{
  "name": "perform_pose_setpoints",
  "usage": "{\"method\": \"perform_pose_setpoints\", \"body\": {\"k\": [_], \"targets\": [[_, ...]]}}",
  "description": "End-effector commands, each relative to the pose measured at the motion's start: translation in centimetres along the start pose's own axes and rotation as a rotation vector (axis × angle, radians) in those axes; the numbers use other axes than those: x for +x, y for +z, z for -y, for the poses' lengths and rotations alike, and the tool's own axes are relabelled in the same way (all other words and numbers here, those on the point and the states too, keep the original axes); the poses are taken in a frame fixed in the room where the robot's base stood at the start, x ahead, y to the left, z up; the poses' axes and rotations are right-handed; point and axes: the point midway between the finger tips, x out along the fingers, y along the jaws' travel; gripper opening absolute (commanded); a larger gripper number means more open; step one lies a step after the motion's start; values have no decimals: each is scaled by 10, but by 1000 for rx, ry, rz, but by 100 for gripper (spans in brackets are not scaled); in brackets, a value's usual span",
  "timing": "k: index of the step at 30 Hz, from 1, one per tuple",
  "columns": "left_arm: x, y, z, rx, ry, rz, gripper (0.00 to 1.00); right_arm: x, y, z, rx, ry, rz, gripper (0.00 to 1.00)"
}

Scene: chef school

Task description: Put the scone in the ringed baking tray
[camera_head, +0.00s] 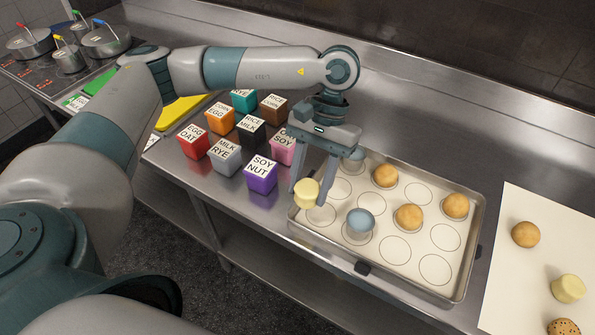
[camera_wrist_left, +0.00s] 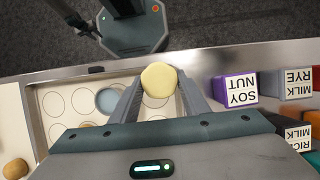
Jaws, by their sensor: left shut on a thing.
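A pale yellow, round scone (camera_head: 306,194) is gripped between the fingers of my left gripper (camera_head: 308,197), which points down over the left edge of the ringed baking tray (camera_head: 478,215). The scone also shows in the left wrist view (camera_wrist_left: 158,80), between both fingertips. It appears to be above the tray's near-left rings; its exact height is hard to tell. The tray holds round buns (camera_head: 409,217) and blue-topped items (camera_head: 360,221), each on a ring; several rings are bare. One blue-topped item is partly hidden behind the gripper. My right gripper is in neither view.
Labelled cubes, among them a purple one (camera_head: 261,174) and a pink one (camera_head: 283,150), stand left of the tray. On a pale sheet (camera_head: 508,276) at the right lie a bun (camera_head: 525,234), another yellow scone (camera_head: 568,288) and a seeded piece (camera_head: 563,328). Pots stand far left.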

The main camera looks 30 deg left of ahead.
Motion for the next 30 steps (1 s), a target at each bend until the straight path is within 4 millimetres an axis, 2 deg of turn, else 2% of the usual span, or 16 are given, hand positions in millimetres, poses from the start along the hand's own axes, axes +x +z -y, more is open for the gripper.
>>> {"method": "perform_pose_setpoints", "body": {"k": [20, 26, 30], "targets": [[0, -3, -4, -30, 14, 0, 20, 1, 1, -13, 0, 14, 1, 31], [-3, -18, -22, -190, 82, 3, 20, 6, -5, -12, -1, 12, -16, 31], [-9, -33, -42, -387, 165, 3, 20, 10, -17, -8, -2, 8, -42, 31]]}}
